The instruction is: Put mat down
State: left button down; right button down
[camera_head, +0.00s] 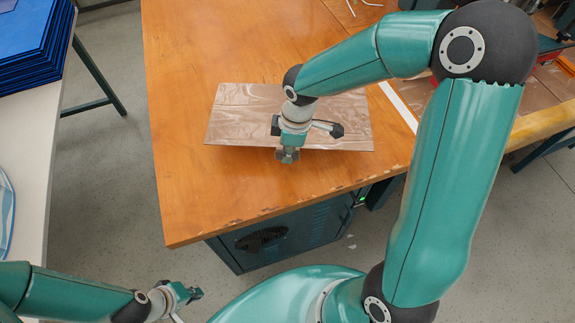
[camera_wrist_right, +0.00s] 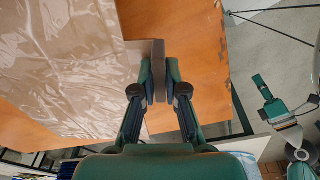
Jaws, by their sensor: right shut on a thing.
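The mat (camera_head: 235,115) is a brown, glossy, wrinkled sheet over the wooden table. It also fills the upper left of the right wrist view (camera_wrist_right: 65,60). A shadow shows under its front edge, so that edge looks slightly raised. My right gripper (camera_head: 288,156) is at the middle of the mat's front edge and is shut on it. In the wrist view a flat brown piece (camera_wrist_right: 158,70) stands between the fingers. My left gripper (camera_head: 194,293) is low at the left, off the table and empty; its fingers are too small to judge.
The orange wooden table (camera_head: 215,195) has free room left of and in front of the mat. A white strip (camera_head: 398,105) lies to the right of it. A dark cabinet (camera_head: 290,238) stands below. Blue sheets (camera_head: 28,45) are stacked on a pale table at the left.

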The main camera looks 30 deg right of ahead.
aim_at(286, 174)
notch_tip(286, 174, down, 8)
jog(key=shift+r+b, duration=0.1)
jog(key=shift+b, duration=0.2)
jog(key=c, duration=1.2)
grip_release()
jog(key=r, duration=0.8)
jog(key=s+d+r, duration=0.1)
jog(key=r, duration=0.3)
jog(key=shift+p, duration=0.4)
